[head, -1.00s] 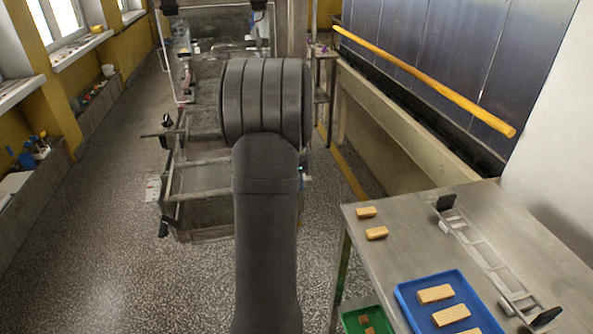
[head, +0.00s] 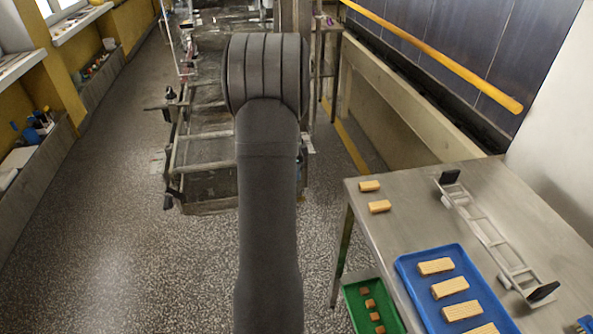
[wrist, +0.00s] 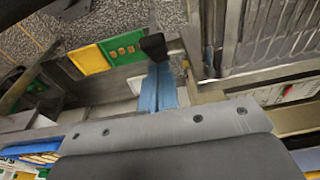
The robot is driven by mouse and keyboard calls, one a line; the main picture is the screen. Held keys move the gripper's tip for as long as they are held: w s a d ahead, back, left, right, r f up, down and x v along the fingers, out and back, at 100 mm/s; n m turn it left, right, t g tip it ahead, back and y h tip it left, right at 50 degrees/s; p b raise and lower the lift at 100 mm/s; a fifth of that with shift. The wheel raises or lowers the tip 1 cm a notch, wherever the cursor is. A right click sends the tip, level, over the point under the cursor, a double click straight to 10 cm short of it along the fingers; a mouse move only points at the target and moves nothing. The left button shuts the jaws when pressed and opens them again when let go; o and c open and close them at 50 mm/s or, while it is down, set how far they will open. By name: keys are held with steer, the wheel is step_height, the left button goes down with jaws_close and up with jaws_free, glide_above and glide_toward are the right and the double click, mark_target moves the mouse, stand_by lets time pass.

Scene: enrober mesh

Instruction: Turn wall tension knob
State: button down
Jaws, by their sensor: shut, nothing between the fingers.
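My gripper (wrist: 161,70) shows in the wrist view as two blue fingers side by side, shut, with nothing seen between them. A black knob-like part (wrist: 153,45) lies just beyond the fingertips, close to them; I cannot tell whether they touch. A metal rod or bar runs right from near it. The enrober (head: 205,190) stands ahead in the head view, partly hidden behind my arm. Black knobs show on its left side, one low (head: 168,202) and one higher (head: 170,94). Its wall side and my gripper are hidden behind my arm in the head view.
A steel table (head: 400,225) at right holds a blue tray (head: 405,275) of wafers, two loose wafers and a ladder-like rack (head: 490,235). A green tray (head: 352,300) sits below. A yellow rail (head: 435,55) runs along the wall. Floor at left is clear.

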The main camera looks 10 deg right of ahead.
steer(key=shift+s+a+f, duration=0.1)
steer(key=shift+f, duration=0.35)
steer(key=shift+d+r, duration=0.35)
steer(key=shift+r, duration=0.05)
step_height(320, 180, up, 14)
steer(key=d+r+y, duration=0.1)
steer(key=d+y, duration=0.2)
steer(key=a+f, duration=0.1)
steer(key=f, duration=0.3)
steer(key=a+f, duration=0.1)
steer(key=f, duration=0.3)
steer(key=a+f, duration=0.2)
steer(key=f, duration=0.2)
steer(key=shift+w, duration=0.25)
steer(key=shift+a+f, duration=0.3)
steer(key=shift+a, duration=0.15)
